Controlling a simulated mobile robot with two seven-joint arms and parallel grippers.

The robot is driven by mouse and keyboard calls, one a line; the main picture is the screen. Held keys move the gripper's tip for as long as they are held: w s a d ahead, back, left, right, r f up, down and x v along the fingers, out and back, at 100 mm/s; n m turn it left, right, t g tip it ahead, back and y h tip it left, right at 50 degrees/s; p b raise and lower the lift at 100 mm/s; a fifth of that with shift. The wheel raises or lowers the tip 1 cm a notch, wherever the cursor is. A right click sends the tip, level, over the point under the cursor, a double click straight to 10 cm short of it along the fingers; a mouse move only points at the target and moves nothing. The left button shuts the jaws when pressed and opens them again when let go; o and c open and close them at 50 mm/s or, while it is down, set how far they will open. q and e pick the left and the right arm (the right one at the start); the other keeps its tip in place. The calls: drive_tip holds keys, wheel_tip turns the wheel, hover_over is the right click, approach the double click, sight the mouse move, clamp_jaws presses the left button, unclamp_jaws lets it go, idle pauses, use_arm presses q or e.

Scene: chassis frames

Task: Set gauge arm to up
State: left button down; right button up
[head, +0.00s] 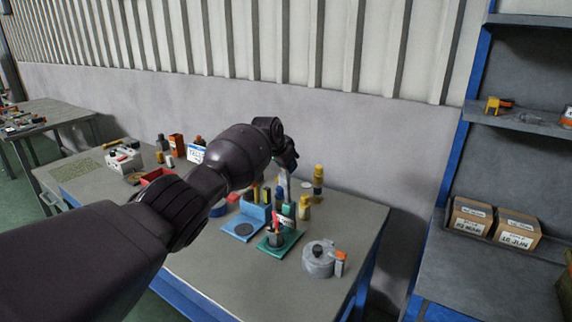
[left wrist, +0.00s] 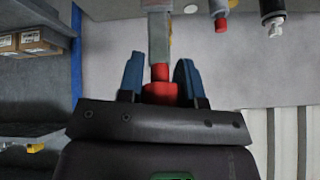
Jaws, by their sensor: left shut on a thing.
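My left arm crosses the head view, and its gripper (head: 288,158) is above the back of the workbench. It hides part of what it holds there. In the left wrist view the two blue fingers (left wrist: 160,82) are shut on a red piece (left wrist: 159,72) at the end of a grey bar, which I take to be the gauge arm (left wrist: 157,35). In the head view a light grey upright bar (head: 284,186) shows just below the gripper, over the fixtures. A green base (head: 277,243) with a dark post and red part stands in front. My right gripper is not in view.
A blue fixture (head: 243,228) stands left of the green base, and a grey round housing (head: 318,260) to its right. Yellow cylinders (head: 304,208) stand close behind. A red bin (head: 157,176) lies further left. The bench front is clear. Shelves with boxes (head: 470,215) stand at right.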

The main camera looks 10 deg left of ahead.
use_arm(q)
drive_tip(key=shift+w+f, duration=0.1)
drive_tip(key=shift+w, duration=0.05)
drive_tip(key=c, duration=0.8)
unclamp_jaws()
drive_tip(key=shift+f, duration=0.15)
drive_tip(key=shift+p+v, duration=0.4)
drive_tip(key=shift+v, duration=0.95)
drive_tip(key=v, duration=0.8)
